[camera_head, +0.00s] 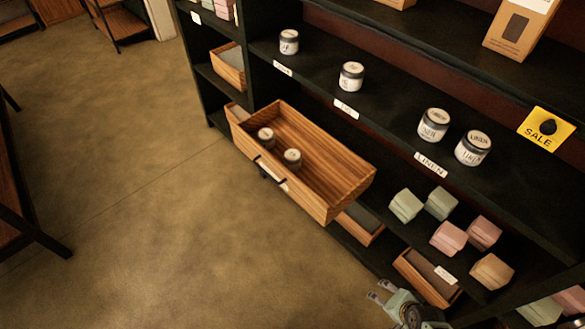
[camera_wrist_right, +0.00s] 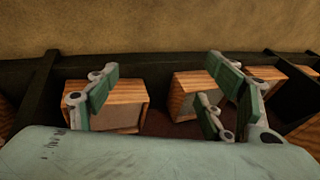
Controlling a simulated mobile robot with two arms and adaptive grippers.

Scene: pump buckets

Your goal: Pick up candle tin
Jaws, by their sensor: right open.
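Several candle tins with white labels and pale lids stand upright on the dark shelf in the head view: one at far left (camera_head: 289,42), one beside it (camera_head: 351,76), and two at right (camera_head: 433,125) (camera_head: 473,149) near a "LINEN" tag. Two more candle tins (camera_head: 266,138) (camera_head: 292,158) sit inside a pulled-out wooden drawer (camera_head: 345,164). My right gripper (camera_head: 381,291) is at the bottom edge, below the shelves and apart from all tins. In the right wrist view its fingers (camera_wrist_right: 162,68) are spread and empty. No tin shows there. My left gripper is out of view.
Green, pink and tan blocks (camera_head: 448,238) sit on the lower shelf, near low wooden boxes (camera_head: 428,277). A yellow "SALE" sign (camera_head: 548,128) hangs at right. The drawer juts out over open floor (camera_head: 150,210). Wooden boxes (camera_wrist_right: 125,108) also show beyond my right fingers.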

